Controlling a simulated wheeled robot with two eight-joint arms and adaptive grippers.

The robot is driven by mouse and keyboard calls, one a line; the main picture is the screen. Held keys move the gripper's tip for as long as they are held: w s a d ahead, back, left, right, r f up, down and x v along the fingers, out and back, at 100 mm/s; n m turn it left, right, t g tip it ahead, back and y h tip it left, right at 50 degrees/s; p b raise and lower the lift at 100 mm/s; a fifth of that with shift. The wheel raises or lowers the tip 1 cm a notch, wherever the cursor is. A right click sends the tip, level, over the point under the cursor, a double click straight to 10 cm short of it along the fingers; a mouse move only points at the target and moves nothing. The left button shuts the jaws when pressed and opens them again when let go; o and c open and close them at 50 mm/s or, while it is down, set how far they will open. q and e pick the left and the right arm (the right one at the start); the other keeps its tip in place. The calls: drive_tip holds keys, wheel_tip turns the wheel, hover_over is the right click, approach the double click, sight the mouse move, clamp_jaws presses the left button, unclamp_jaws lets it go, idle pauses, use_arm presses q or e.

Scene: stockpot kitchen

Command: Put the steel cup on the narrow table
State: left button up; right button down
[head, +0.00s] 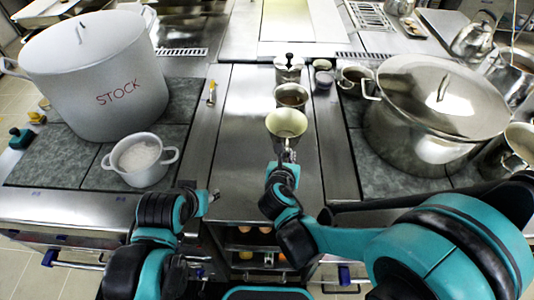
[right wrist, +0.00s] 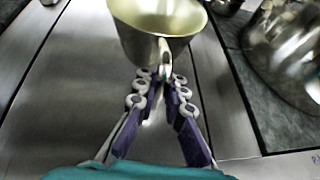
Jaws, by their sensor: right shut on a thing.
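The steel cup (head: 286,123) is a pale, flared metal cup, seen from above over the central steel counter. My right gripper (head: 287,157) is shut on its handle side. In the right wrist view the cup (right wrist: 155,30) is upright, with its handle between the closed fingers (right wrist: 163,78). Its base is partly hidden, so I cannot tell whether it touches the counter. My left gripper (head: 211,196) is near the counter's front edge, away from the cup; its fingers are too small to read. I cannot pick out a separate narrow table.
Just behind the cup stand a mug with dark contents (head: 291,96) and a moka pot (head: 288,68). A large STOCK pot (head: 105,85) and a small white pot (head: 141,172) stand left. A lidded steel pot (head: 425,140) stands right. The central counter (head: 240,150) is clear left of the cup.

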drive_tip(key=shift+w+a+f+b, duration=0.5)
drive_tip(key=shift+a+f+b, duration=0.15)
drive_tip(key=shift+a+f, duration=0.6)
drive_tip(key=shift+w+a+f+b, duration=0.55)
drive_tip(key=shift+a+f, duration=0.35)
drive_tip(key=shift+f, duration=0.6)
drive_tip(key=shift+w+a+f+b, duration=0.45)
drive_tip(key=shift+a+f+b, duration=0.25)
drive_tip(key=shift+a+f, duration=0.55)
drive_tip(key=shift+d+f, duration=0.1)
drive_tip(key=shift+d, duration=0.05)
drive_tip(key=shift+f, duration=0.15)
drive_tip(key=c, duration=1.6)
unclamp_jaws()
